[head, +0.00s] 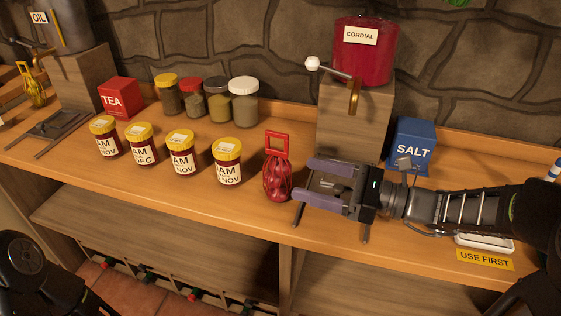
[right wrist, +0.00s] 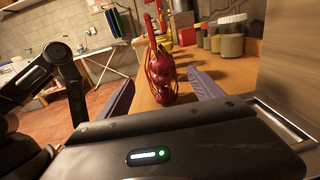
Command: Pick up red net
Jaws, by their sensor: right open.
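The red net (head: 278,180) stands upright on the wooden shelf top, a mesh bag of round red items with a square red handle on top. In the right wrist view the red net (right wrist: 161,78) shows ahead, between the two purple fingers. My right gripper (head: 308,180) is open and empty, just right of the net, with its fingers pointing left at it. The fingertips look close to the net but not around it. My left gripper is not seen; only dark parts of my left arm show at the lower left.
Several yellow-lidded jam jars (head: 228,163) stand left of the net, with spice jars (head: 244,104) behind. A cordial dispenser (head: 362,50) on a wooden block (head: 352,120) is behind my right gripper. A blue salt box (head: 411,146) stands right. The shelf's front edge is near.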

